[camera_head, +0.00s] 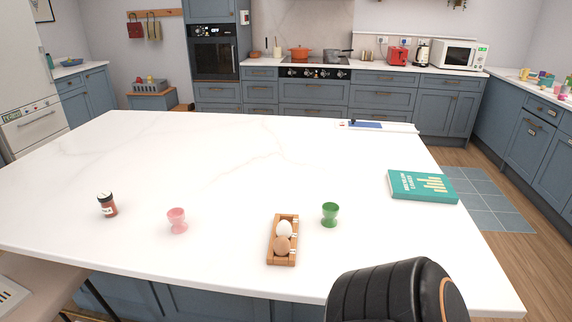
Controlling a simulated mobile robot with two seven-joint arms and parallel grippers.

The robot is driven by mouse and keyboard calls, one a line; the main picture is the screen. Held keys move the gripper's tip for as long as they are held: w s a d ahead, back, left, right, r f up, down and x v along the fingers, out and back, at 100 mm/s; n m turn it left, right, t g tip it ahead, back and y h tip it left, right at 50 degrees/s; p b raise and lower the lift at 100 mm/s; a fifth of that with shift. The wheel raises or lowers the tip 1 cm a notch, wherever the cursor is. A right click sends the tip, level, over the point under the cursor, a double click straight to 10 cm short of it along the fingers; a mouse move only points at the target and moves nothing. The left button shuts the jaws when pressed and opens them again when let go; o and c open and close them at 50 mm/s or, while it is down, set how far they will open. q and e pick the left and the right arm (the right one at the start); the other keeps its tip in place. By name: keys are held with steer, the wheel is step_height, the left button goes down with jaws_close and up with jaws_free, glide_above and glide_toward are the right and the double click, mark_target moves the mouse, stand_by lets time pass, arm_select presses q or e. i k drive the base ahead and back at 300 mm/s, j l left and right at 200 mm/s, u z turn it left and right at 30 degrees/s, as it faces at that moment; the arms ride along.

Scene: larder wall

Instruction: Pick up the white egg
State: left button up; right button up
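The white egg (284,229) sits in a small wooden egg tray (273,257) near the front edge of the white island top. A brown egg (282,246) sits in the same tray, just in front of the white egg. The brown egg covers a little of the white egg's lower front. Neither of my grippers is in view. Nothing is touching the white egg from above.
A green egg cup (329,214) stands right of the tray, and a pink egg cup (177,220) stands to its left. A spice jar (107,204) is further left. A teal book (422,186) lies at the right. The middle of the island (220,160) is clear.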

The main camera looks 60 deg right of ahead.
mark_target(284, 228)
steer(key=z, duration=2.05)
